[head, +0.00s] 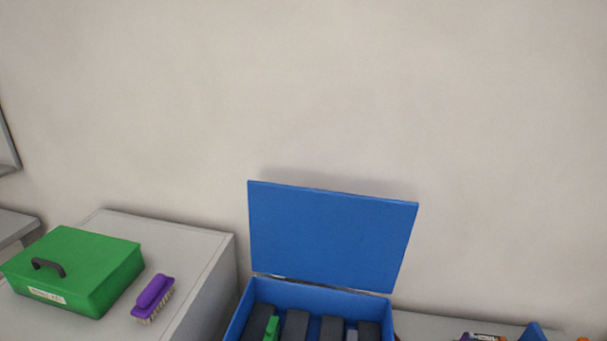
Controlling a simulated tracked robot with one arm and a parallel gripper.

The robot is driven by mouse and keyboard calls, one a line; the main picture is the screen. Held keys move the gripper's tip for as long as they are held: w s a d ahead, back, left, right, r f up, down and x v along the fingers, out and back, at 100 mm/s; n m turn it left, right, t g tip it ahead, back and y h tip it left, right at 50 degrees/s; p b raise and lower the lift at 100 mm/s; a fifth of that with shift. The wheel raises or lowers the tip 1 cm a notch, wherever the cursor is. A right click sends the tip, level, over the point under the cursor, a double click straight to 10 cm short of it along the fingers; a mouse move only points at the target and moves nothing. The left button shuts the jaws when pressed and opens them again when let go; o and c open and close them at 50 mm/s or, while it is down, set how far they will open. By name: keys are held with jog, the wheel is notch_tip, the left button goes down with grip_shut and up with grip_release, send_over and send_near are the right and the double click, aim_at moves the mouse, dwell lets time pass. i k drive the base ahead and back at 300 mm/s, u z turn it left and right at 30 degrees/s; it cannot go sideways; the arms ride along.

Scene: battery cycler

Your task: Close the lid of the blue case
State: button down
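The blue case (257,296) stands at the bottom middle of the head view, cut off by the lower edge. Its lid (330,238) is open and stands up at the back, close to the wall. Inside the case are several dark blocks (294,325), a small green item (271,328) and a small grey item. My gripper is not in this view.
On the left, a grey surface (190,246) holds a closed green box (100,262) with a dark handle and a purple brush (153,296). At the lower right, a pale surface (430,325) holds a blue pointed object (533,332) and other small items. A plain wall (330,90) is behind.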

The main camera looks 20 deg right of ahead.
aim_at(359, 243)
jog(key=u, duration=0.1)
jog(key=i, duration=1.1)
jog(key=z, duration=0.35)
